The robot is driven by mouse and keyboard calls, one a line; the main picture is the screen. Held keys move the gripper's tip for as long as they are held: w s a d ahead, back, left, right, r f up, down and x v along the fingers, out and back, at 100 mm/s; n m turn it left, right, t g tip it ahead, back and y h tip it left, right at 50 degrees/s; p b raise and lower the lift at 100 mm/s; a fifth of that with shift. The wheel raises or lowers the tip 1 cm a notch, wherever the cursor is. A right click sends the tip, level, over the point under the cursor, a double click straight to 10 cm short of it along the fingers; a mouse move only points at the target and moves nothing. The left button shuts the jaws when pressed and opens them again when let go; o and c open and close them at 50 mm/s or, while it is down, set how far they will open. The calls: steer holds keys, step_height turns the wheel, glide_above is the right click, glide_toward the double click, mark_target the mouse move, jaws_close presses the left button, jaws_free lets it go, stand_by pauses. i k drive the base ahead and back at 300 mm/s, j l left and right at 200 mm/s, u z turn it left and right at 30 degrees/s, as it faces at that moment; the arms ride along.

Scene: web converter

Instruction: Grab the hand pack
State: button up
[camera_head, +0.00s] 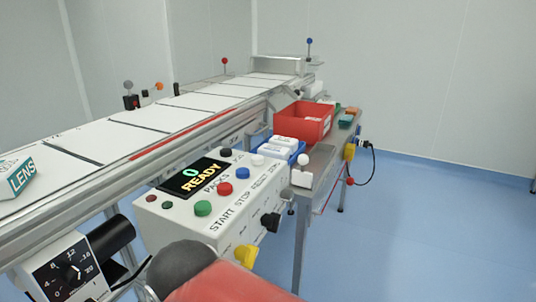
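No pack in view carries a label I can read as hand pack. White packs (290,143) lie in a small blue tray (301,151) on the side table, right of the conveyor. A white and teal box marked LENS (16,177) sits on the conveyor at the left edge, partly cut off by the frame. A red bin (304,125) stands just behind the blue tray, with something pale inside that I cannot make out. My gripper's fingers are not in view.
A control box (232,217) with a READY display and coloured buttons stands in front of the blue tray. The conveyor (160,117) runs along the left into the back. A dark rounded part and a red part fill the bottom middle. Blue floor (430,230) is clear at right.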

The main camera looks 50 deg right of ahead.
mark_target(272, 151)
steer(key=k+j+z, duration=0.15)
steer(key=z, duration=1.4)
steer(key=i+l+u, duration=0.15)
steer(key=l+u, duration=0.15)
steer(key=l, duration=0.25)
steer(key=l+u, duration=0.25)
steer(key=l, duration=0.3)
steer(key=i, duration=0.05)
